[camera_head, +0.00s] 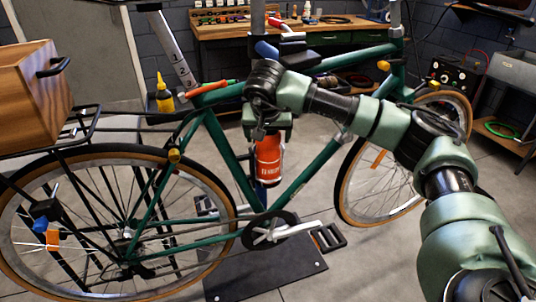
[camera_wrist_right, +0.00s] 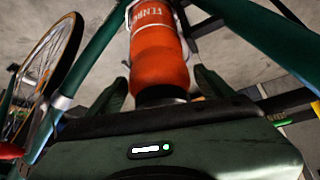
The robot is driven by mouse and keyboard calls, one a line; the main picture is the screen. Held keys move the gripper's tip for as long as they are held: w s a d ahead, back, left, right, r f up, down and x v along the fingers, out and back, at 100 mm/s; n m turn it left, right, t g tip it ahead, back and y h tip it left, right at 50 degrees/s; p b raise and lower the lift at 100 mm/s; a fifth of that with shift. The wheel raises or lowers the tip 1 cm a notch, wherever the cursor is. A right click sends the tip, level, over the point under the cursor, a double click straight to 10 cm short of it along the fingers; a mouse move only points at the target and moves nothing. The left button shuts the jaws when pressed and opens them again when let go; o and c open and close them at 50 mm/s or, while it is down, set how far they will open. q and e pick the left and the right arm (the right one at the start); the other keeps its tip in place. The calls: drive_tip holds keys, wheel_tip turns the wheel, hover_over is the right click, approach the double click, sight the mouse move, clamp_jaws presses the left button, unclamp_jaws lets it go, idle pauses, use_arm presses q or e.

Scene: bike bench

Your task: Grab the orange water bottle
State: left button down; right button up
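The orange water bottle (camera_head: 268,158) with white lettering hangs upright inside the green bike frame (camera_head: 222,146), in the middle of the head view. In the right wrist view the bottle (camera_wrist_right: 160,52) shows with its dark cap end towards the gripper and a pale cage around its far part. My right gripper (camera_head: 268,128) points down over the bottle's top. Its fingers stand open on both sides of the dark cap, with narrow gaps visible in the wrist view (camera_wrist_right: 162,84). My left gripper is not in view.
A wooden crate (camera_head: 28,100) sits on the rear rack at left. A screwdriver (camera_head: 208,88) and a yellow bottle (camera_head: 164,100) are left of my gripper. The frame tubes close in on both sides of the bottle. A workbench (camera_head: 225,31) stands behind.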

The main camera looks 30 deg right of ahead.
drive_tip(key=c, duration=1.5)
clamp_jaws()
drive_tip(key=shift+r, duration=0.15)
